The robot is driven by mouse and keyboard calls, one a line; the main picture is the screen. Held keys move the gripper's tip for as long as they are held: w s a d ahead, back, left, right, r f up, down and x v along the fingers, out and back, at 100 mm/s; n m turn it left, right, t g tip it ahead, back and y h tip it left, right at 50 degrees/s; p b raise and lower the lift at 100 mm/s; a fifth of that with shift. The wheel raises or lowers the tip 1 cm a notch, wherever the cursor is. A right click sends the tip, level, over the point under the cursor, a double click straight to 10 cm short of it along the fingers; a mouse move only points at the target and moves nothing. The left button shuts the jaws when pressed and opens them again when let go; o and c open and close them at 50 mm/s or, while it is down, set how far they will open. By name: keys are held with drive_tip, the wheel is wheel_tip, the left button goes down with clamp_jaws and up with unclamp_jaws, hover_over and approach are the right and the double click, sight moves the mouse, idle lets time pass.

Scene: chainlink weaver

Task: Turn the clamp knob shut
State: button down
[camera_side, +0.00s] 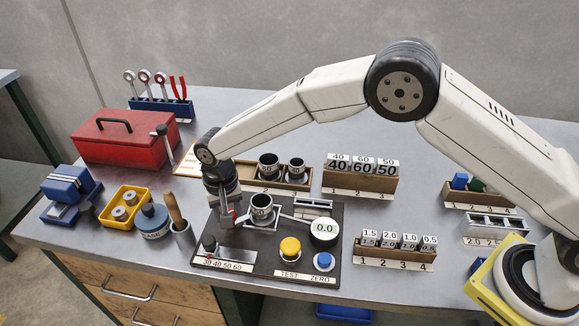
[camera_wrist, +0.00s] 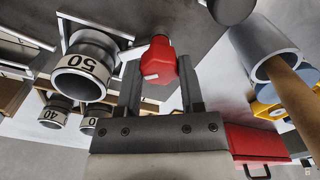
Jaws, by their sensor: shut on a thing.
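The clamp knob (camera_wrist: 160,62) is a red faceted knob with a small white mark, seen between my fingers in the wrist view. A little of its red shows in the side view (camera_side: 236,213). My gripper (camera_wrist: 158,84) is shut on the knob, a finger on each side. In the side view my gripper (camera_side: 228,216) points down at the left part of the dark test board (camera_side: 265,240). A grey ring marked 50 (camera_wrist: 86,68) sits just beside the knob, on the board's fixture; it also shows in the side view (camera_side: 262,208).
The board carries a dial reading 0.0 (camera_side: 323,229), a yellow TEST button (camera_side: 290,248), a blue ZERO button (camera_side: 324,261) and a 30-to-60 scale (camera_side: 228,264). A red toolbox (camera_side: 122,140) is behind left.

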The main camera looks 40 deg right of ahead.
drive_tip(key=shift+m, duration=0.9)
drive_tip(key=shift+c, duration=1.1)
unclamp_jaws()
drive_tip(key=shift+r, duration=0.15)
drive_tip(key=shift+r, duration=3.75)
